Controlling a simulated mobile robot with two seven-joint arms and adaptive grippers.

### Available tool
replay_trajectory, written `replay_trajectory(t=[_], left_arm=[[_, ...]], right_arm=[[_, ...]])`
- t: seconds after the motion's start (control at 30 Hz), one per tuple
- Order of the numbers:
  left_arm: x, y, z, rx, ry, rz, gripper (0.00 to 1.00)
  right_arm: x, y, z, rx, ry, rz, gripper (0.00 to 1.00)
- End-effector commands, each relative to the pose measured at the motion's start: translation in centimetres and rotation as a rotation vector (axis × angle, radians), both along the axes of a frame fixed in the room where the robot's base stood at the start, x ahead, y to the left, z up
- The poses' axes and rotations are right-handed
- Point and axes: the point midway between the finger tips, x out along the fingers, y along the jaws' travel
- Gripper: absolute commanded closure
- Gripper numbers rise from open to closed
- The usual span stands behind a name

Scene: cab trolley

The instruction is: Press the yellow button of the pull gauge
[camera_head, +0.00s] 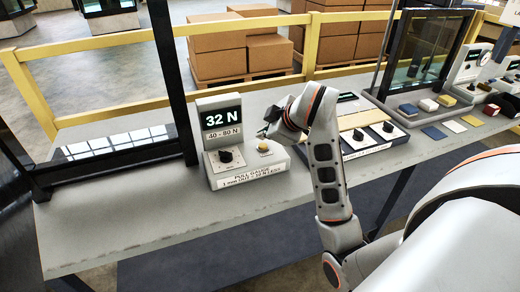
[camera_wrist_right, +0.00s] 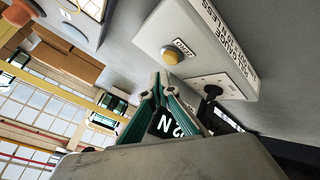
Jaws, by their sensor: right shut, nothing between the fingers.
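The pull gauge (camera_head: 245,168) is a light grey box on the bench, with an upright panel reading "32 N" and "40 - 80 N". Its black knob (camera_head: 228,157) is at the left of the top and its yellow button (camera_head: 264,148) at the right. My right gripper (camera_head: 264,133) is over the button side of the gauge. In the wrist view the right fingertips (camera_wrist_right: 161,76) are together, empty, and close to the yellow button (camera_wrist_right: 172,56). I cannot tell whether they touch it. The black knob (camera_wrist_right: 212,91) lies to the right. My left gripper is not in view.
A device with several black knobs (camera_head: 388,127) stands right of the gauge, partly behind my right arm. A black frame post (camera_head: 175,80) rises at the left. Small coloured blocks (camera_head: 428,105) lie farther right. The bench (camera_head: 110,210) is clear at the left front.

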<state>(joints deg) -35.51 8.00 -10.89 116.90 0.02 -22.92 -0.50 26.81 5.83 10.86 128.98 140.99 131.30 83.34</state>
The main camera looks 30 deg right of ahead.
Motion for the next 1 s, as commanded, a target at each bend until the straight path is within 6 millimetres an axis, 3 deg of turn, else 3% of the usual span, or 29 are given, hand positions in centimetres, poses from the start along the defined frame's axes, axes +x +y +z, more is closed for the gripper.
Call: replay_trajectory(t=[0.1,1.0], left_arm=[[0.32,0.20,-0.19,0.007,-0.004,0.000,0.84],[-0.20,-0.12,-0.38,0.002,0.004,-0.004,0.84]], right_arm=[[0.00,-0.03,-0.81,-0.001,0.001,-0.001,1.00],[-0.02,-0.05,-0.70,-0.002,0.000,0.000,1.00]])
